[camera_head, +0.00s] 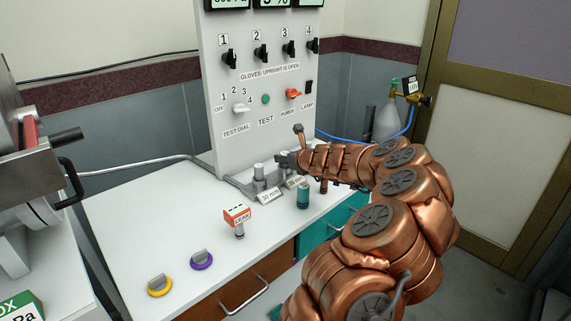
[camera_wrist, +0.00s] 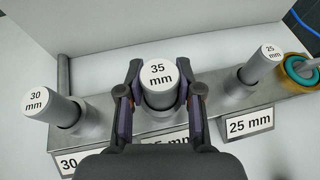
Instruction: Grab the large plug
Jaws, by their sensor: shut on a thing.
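The large plug (camera_wrist: 158,88) is a light grey cylinder marked 35 mm on its white top. It stands upright at the middle of a metal rack (camera_wrist: 100,118). My gripper (camera_wrist: 160,72) has a finger on each side of it and is shut on it. The plug's foot appears to be at the rack, but I cannot tell whether it is lifted. A 30 mm plug (camera_wrist: 45,103) stands to the left and a thinner 25 mm plug (camera_wrist: 262,64) to the right. In the head view my gripper (camera_head: 282,160) is at the rack, hiding most of the large plug.
A tall white panel (camera_head: 262,130) with knobs stands behind the rack. Gold and teal rings (camera_wrist: 300,70) sit at the rack's right end. On the counter are a LEAK-labelled piece (camera_head: 238,216), a teal cylinder (camera_head: 303,196), and purple (camera_head: 202,260) and yellow (camera_head: 160,286) round pieces.

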